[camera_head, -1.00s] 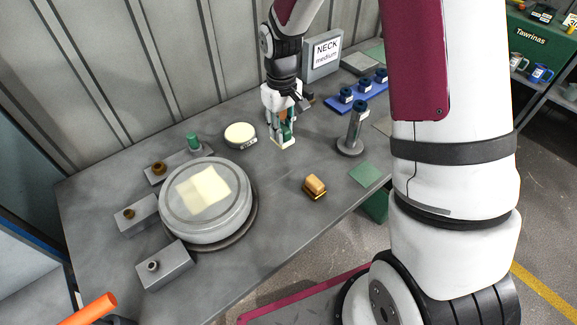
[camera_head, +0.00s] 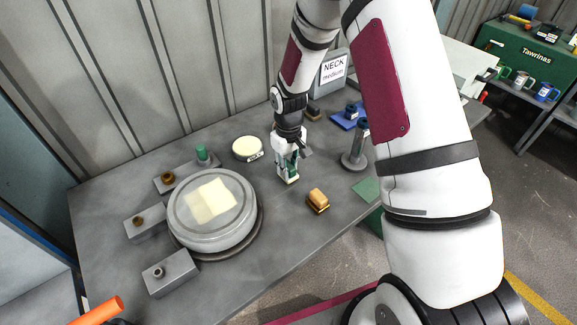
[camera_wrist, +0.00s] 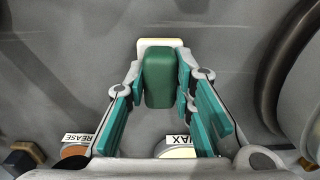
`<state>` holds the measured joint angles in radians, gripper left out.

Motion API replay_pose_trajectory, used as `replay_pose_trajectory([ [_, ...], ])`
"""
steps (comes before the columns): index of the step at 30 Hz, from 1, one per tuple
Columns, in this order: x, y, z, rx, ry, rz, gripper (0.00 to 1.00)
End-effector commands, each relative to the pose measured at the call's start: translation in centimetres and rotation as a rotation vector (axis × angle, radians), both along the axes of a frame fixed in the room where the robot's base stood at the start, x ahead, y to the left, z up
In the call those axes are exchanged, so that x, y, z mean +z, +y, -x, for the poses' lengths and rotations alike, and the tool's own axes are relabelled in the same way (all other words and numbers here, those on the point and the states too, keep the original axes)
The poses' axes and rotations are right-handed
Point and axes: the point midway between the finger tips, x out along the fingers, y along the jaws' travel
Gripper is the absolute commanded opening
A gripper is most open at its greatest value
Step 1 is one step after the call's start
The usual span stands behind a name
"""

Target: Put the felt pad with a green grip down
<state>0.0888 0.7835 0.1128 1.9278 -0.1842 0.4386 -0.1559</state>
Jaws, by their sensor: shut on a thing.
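The felt pad with a green grip is between the fingers of my gripper (camera_head: 289,172). In the wrist view its green grip (camera_wrist: 158,80) stands between the two teal-padded fingers, and its cream felt edge (camera_wrist: 160,42) shows beyond the grip. In the head view the cream pad (camera_head: 289,180) is low at the grey table, between the round drum and the wooden-backed brush. My gripper is shut on the grip and points down. I cannot tell whether the felt touches the table.
A round drum (camera_head: 212,228) with a pale square on top stands at left on the table (camera_head: 265,265). A cream-topped round tin (camera_head: 248,147) is behind my gripper, a tan brush (camera_head: 318,200) in front, and a metal post (camera_head: 357,150) at right. Bare table lies around the pad.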

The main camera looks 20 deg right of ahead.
Motion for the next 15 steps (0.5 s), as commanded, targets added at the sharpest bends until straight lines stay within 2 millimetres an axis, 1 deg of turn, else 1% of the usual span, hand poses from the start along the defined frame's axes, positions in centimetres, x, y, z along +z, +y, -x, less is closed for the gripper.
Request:
replay_pose_trajectory([
  [4,-0.35,0.00,0.00,0.000,0.001,0.000,0.01],
  [5,-0.29,0.00,0.01,0.000,0.000,0.000,0.30],
  [6,-0.28,-0.01,0.02,0.000,0.000,0.000,0.39],
  [7,-0.28,0.00,0.02,0.000,0.001,0.000,0.43],
  [15,-0.25,0.01,0.02,0.000,0.001,0.000,0.43],
])
